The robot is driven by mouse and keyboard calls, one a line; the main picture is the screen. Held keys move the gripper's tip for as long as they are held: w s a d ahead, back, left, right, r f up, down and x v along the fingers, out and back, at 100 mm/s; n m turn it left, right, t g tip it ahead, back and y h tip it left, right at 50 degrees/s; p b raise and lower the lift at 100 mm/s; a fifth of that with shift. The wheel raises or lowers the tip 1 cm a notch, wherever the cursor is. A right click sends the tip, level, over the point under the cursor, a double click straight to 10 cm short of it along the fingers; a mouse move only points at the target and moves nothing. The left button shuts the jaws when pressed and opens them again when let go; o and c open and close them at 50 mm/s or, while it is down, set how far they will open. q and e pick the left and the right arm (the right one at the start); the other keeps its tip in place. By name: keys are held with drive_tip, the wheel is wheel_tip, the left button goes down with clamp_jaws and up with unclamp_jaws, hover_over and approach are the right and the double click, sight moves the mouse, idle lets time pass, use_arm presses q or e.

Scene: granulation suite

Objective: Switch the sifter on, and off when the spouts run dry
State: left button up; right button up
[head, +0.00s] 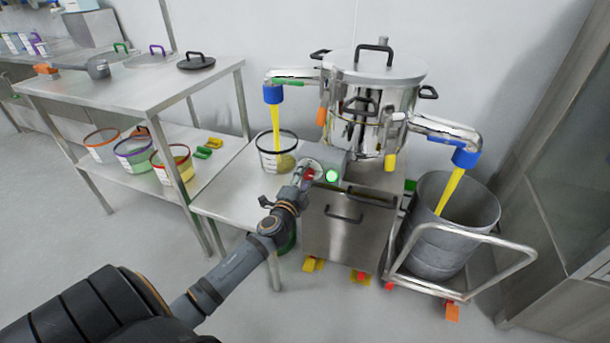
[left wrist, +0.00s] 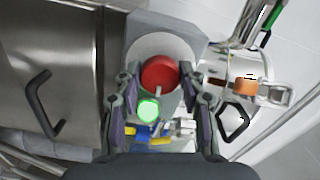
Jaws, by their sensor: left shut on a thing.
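The sifter (head: 375,100) is a shiny steel drum with a black-handled lid on a steel cabinet (head: 345,225). Yellow material streams from its left spout (head: 272,93) into a clear bucket (head: 277,165), and from its right spout (head: 465,157) into a grey drum (head: 445,225). A red switch knob (left wrist: 158,73) sits on a round pale plate on the control box. Beside it a green lamp (head: 332,176) is lit, also visible in the left wrist view (left wrist: 148,110). My left gripper (head: 304,176) is shut on the red knob, one finger at each side. My right gripper is out of view.
The grey drum stands on a wheeled cart with a tubular handle (head: 500,243). At left, a steel table (head: 130,88) holds lids and a tool, with several buckets on its lower shelf. Floor is clear at lower left.

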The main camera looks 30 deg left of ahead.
use_arm(q)
drive_tip(key=shift+m, duration=0.5)
idle(0.3)
drive_tip(key=o, duration=1.2)
drive_tip(key=shift+d, duration=0.1)
drive_tip(key=shift+c, duration=0.2)
drive_tip(key=v, duration=1.2)
